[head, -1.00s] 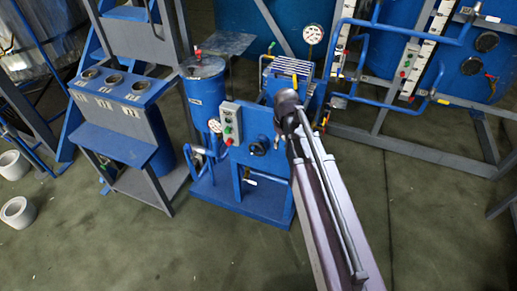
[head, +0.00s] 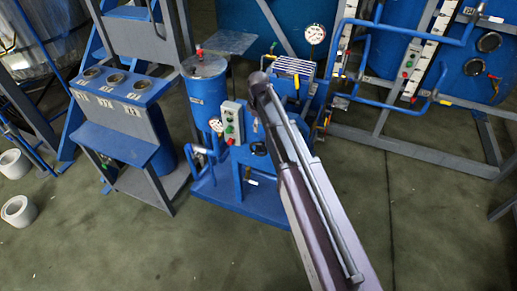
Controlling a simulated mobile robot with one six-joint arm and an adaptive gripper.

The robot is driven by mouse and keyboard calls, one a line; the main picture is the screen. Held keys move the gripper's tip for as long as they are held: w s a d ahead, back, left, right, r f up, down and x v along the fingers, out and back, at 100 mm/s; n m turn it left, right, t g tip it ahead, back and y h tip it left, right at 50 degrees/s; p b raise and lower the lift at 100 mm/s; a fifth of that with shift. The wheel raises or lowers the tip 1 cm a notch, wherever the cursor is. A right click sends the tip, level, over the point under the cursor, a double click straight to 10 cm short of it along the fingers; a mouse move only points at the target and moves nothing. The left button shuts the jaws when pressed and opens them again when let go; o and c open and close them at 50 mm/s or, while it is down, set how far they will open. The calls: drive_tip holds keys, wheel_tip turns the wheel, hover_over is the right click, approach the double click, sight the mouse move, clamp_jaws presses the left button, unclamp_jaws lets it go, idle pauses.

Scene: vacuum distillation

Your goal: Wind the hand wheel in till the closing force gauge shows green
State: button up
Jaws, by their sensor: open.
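A small black hand wheel (head: 258,148) sits on the front of the blue machine (head: 235,190), partly behind my arm in the head view. A small round white gauge (head: 216,125) is on the machine's left side, beside the blue cylinder. A larger white gauge (head: 315,34) stands at the back. I cannot tell which is the closing force gauge, and no reading or green can be made out. My arm reaches up from the lower right across the machine's right part. My gripper does not show; the arm hides that area.
A grey control box (head: 232,123) with red and green buttons is left of the wheel. A blue stand (head: 125,92) with several round openings is at left. Blue pipes (head: 400,150) and frames fill the right. The front floor is clear.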

sight(259, 156)
drive_tip(key=shift+f, duration=0.2)
wheel_tip(259, 156, down, 13)
drive_tip(key=b, duration=1.3)
drive_tip(key=shift+f, duration=0.15)
drive_tip(key=shift+b, duration=0.3)
clamp_jaws()
